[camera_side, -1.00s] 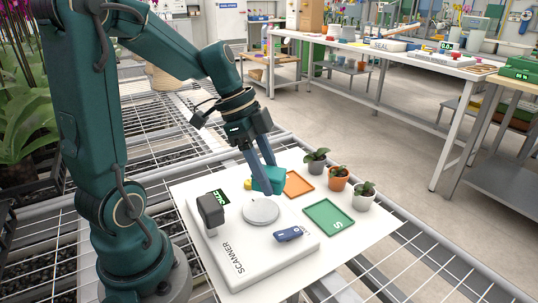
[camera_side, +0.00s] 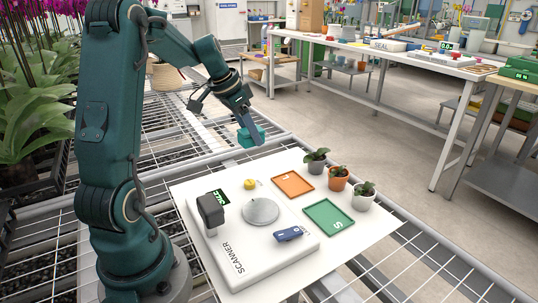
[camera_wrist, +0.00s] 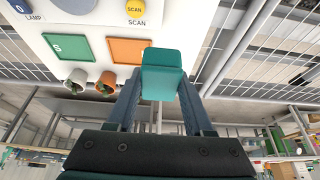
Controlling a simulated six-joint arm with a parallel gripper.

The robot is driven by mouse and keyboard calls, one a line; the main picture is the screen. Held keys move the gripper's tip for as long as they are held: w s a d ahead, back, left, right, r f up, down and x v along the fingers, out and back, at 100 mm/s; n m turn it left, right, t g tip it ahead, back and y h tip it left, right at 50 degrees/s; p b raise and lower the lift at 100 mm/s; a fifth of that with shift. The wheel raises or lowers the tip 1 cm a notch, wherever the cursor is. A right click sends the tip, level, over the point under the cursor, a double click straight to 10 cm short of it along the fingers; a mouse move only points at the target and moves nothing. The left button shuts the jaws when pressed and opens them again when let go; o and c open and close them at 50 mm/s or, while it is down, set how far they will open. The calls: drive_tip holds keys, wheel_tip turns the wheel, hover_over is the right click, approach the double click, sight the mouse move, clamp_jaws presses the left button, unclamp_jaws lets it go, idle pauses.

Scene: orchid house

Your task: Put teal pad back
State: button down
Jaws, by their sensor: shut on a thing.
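The teal pad (camera_side: 250,137) is a small block held in the air between my gripper's fingers. In the side view it appears above the mesh bench, behind the white board's far edge. My gripper (camera_side: 246,127) is shut on it and points down. In the wrist view the teal pad (camera_wrist: 162,78) sits between the two fingertips of my gripper (camera_wrist: 160,90). The orange tray (camera_side: 293,185) and the green tray marked S (camera_side: 328,217) lie on the white board and look empty.
The white scanner unit (camera_side: 240,262) carries a round grey plate (camera_side: 261,211). A yellow round piece (camera_side: 250,184) and a blue device (camera_side: 288,234) are close by. Several small potted plants, including one in an orange pot (camera_side: 338,184), line the board's right edge.

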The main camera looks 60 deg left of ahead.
hover_over(299, 184)
drive_tip(key=s, duration=0.2)
drive_tip(key=f, duration=0.6)
drive_tip(key=shift+w+a+f, duration=0.1)
drive_tip(key=shift+w+f, duration=0.1)
drive_tip(key=shift+f, duration=2.2)
drive_tip(key=shift+f, duration=0.2)
drive_tip(key=shift+c, duration=1.4)
unclamp_jaws()
drive_tip(key=shift+r, duration=0.2)
drive_tip(key=v, duration=1.1)
drive_tip(key=s+d+r, duration=0.6)
drive_tip(key=s+d, duration=0.2)
drive_tip(key=d, duration=0.3)
drive_tip(key=s+d+f+t, duration=0.1)
drive_tip(key=s+d, duration=0.3)
drive_tip(key=s, duration=0.6)
drive_tip(key=shift+f, duration=0.3)
